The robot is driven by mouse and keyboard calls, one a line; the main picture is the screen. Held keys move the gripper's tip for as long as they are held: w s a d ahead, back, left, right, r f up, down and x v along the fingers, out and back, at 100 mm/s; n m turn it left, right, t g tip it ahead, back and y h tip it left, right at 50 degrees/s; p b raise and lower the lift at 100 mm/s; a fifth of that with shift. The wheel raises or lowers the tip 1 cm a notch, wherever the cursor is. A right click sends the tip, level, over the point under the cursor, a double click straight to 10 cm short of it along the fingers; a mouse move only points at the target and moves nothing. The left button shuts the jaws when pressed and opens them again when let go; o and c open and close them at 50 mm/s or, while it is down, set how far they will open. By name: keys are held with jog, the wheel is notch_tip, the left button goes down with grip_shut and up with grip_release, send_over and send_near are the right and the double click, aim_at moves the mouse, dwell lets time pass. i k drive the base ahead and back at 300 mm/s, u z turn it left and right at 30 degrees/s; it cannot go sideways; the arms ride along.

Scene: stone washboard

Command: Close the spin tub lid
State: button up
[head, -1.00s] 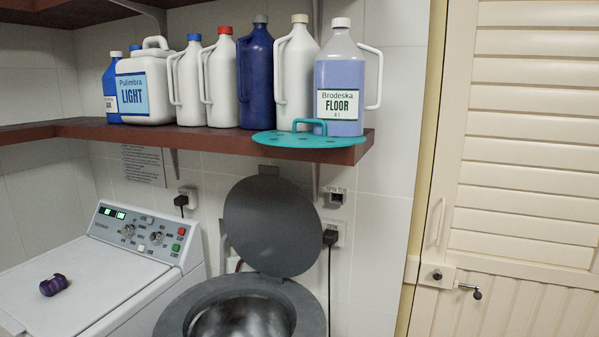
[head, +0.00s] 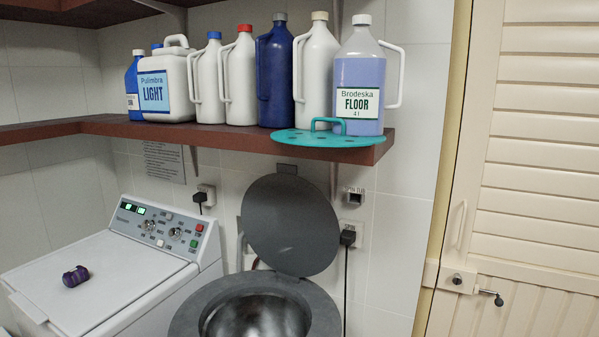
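The spin tub (head: 200,318) stands at the bottom middle of the head view, a dark grey round drum with a shiny metal inside. Its round grey lid (head: 290,225) is open, standing up and leaning back toward the tiled wall, hinged at the tub's rear rim. The tub's lower part is cut off by the picture edge. My gripper is not in view.
A white washing machine (head: 100,275) with a purple bundle (head: 76,276) on top stands left of the tub. A brown shelf (head: 230,138) above holds several bottles and a teal perforated disc (head: 320,139). A louvred door (head: 540,180) is at right.

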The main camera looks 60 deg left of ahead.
aim_at(290, 223)
jog(key=z, duration=0.05)
jog(key=k, duration=1.55)
jog(key=u, duration=1.65)
jog(key=i, duration=1)
jog(key=z, duration=0.15)
